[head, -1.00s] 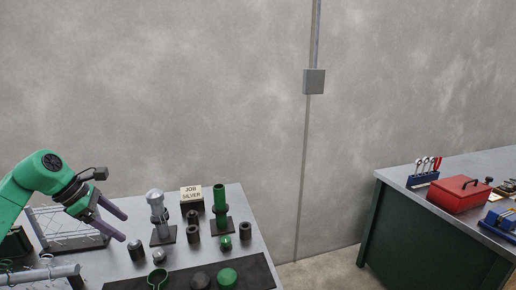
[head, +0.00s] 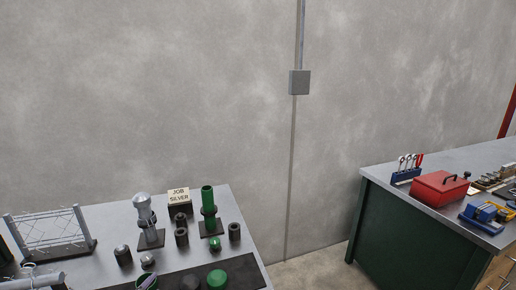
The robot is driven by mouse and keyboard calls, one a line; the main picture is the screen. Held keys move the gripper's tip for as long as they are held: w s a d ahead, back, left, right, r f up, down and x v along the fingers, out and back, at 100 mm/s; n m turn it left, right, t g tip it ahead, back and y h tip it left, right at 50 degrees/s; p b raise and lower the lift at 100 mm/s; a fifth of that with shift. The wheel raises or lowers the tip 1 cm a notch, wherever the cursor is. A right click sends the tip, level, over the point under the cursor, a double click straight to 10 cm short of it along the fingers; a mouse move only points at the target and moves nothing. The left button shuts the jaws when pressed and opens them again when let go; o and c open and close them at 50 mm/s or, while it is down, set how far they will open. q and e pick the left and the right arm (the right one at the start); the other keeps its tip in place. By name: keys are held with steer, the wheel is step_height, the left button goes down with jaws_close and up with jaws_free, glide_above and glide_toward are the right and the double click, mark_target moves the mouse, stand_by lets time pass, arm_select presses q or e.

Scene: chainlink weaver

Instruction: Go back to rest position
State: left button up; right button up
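Neither of my arms clearly shows in the head view, and no whole gripper is in sight. The table (head: 105,222) at lower left holds a silver post on a dark base (head: 144,212), a green post on a dark base (head: 209,205) and a sign reading "JOB SILVER" (head: 179,196).
Several small dark and green cylinders stand on the table, some on a dark mat (head: 246,272). A wire rack (head: 50,232) stands at left. A green bench (head: 405,228) at right holds a red toolbox (head: 440,189) and a blue vise (head: 485,212). A floor gap separates them.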

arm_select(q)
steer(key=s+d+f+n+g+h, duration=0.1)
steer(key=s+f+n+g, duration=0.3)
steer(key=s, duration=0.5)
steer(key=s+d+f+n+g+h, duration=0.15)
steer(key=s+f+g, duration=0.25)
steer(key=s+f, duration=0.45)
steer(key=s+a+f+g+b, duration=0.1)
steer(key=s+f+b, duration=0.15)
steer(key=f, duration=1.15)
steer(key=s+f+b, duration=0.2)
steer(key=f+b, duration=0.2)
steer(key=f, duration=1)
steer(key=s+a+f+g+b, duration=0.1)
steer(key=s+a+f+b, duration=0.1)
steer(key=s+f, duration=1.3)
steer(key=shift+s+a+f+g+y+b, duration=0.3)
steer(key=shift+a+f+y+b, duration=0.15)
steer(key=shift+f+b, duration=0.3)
